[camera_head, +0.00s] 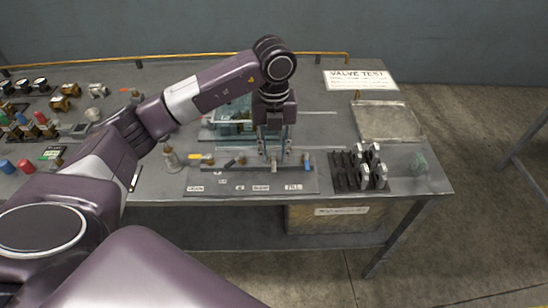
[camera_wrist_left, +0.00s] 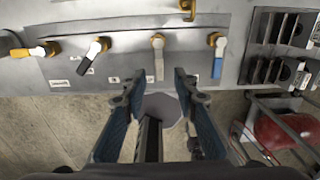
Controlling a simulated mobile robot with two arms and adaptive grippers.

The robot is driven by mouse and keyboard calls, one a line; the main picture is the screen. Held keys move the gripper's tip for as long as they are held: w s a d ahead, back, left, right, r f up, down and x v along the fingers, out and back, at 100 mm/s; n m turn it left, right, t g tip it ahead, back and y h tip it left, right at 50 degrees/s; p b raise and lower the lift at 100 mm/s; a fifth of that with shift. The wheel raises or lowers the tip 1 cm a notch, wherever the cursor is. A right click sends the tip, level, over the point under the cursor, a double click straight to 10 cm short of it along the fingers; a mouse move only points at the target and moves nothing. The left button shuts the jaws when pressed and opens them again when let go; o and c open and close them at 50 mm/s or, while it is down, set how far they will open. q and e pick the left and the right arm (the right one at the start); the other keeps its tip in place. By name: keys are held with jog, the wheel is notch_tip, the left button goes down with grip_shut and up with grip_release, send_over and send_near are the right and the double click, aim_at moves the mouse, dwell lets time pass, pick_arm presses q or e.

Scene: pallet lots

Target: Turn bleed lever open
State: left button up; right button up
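A grey manifold plate (camera_head: 215,178) on the bench bears a row of valve levers with brass bodies. It also shows across the top of the left wrist view (camera_wrist_left: 120,66). The levers are yellow (camera_wrist_left: 20,52), black (camera_wrist_left: 90,56), pale grey (camera_wrist_left: 158,62) and blue (camera_wrist_left: 218,62). Labels lie below them, too small to read surely; the one by the grey lever seems to say BLEED (camera_head: 261,188). My left gripper (camera_head: 274,152) points down at the grey lever. In the left wrist view its fingers (camera_wrist_left: 158,82) are apart, the grey handle between the tips, with no clear contact. My right gripper is not visible.
A teal tray (camera_head: 232,125) sits behind the plate. Knobs and fittings fill the bench's left. A VALVE TEST sign (camera_head: 360,80) stands at the back right.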

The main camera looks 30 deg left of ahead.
aim_at(274, 165)
pick_arm(q)
notch_tip(274, 165, up, 9)
dwell(0.3)
dwell(0.5)
